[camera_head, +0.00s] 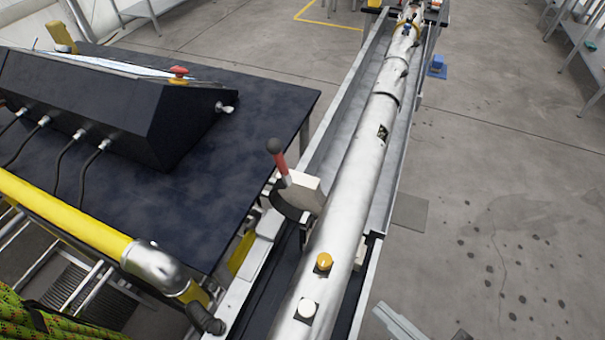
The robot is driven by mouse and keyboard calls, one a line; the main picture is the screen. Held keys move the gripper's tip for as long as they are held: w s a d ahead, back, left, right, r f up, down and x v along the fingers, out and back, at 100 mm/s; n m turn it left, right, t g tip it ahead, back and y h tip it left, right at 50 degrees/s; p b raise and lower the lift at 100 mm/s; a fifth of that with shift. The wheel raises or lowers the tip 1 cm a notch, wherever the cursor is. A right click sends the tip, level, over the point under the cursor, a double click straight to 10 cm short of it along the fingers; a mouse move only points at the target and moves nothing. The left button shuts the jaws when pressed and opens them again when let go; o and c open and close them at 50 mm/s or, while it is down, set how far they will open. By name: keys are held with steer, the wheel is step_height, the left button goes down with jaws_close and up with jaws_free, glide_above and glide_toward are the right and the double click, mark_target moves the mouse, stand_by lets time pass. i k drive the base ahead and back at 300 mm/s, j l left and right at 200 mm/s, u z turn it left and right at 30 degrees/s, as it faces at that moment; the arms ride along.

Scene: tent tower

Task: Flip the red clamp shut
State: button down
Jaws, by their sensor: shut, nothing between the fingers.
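The red clamp shows as a lever with a red grip (281,165) and a dark ball at its tip. It rises from a pale block and a dark curved plate (290,200) on the left side of the rail. The lever stands up, leaning slightly left toward the black table. The clamp sits beside a long silver tube (352,185) that lies along the rail. I cannot tell whether its jaw touches the tube.
A black table (225,190) with a dark control box (120,110) and cables stands left of the clamp. A yellow pipe (65,218) crosses the lower left. A yellow knob (323,262) and white button (307,308) sit on the tube. Floor on the right is mostly open.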

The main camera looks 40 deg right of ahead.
mark_target(274, 146)
steer(key=i+l+u, duration=0.2)
steer(key=l, duration=0.85)
steer(key=i+l+u, duration=0.15)
steer(key=l, duration=0.9)
steer(key=l+u, duration=0.2)
steer(key=l, duration=0.85)
steer(key=i, duration=0.05)
